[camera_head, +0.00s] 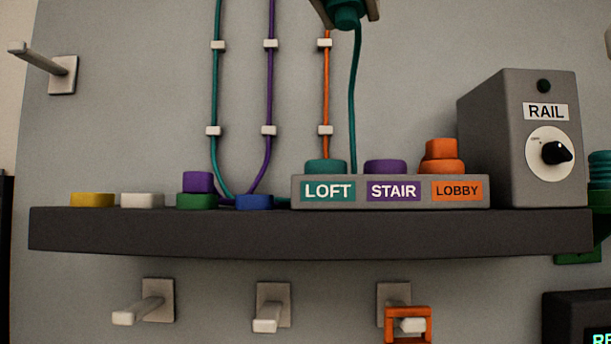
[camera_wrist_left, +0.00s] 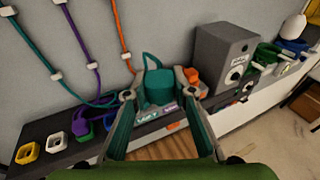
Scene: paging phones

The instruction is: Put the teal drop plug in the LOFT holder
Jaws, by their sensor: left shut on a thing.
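The teal drop plug (camera_head: 346,17) is at the top edge of the head view, held in my left gripper (camera_head: 345,8), which is mostly cut off there. A teal cord hangs from it toward the holder. In the left wrist view the teal plug (camera_wrist_left: 158,88) sits between the two fingers of my left gripper (camera_wrist_left: 160,94). The LOFT holder (camera_head: 326,167) is the teal round seat at the left of the grey labelled block on the shelf, well below the plug. No plug shows on it. My right gripper is not in view.
The STAIR seat (camera_head: 385,167) is bare; an orange plug (camera_head: 441,149) sits on the LOBBY seat. The RAIL box (camera_head: 520,135) stands to the right. A purple plug (camera_head: 198,182) sits on a green ring (camera_head: 196,201) at left. Wall pegs (camera_head: 145,310) stick out below the shelf (camera_head: 300,234).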

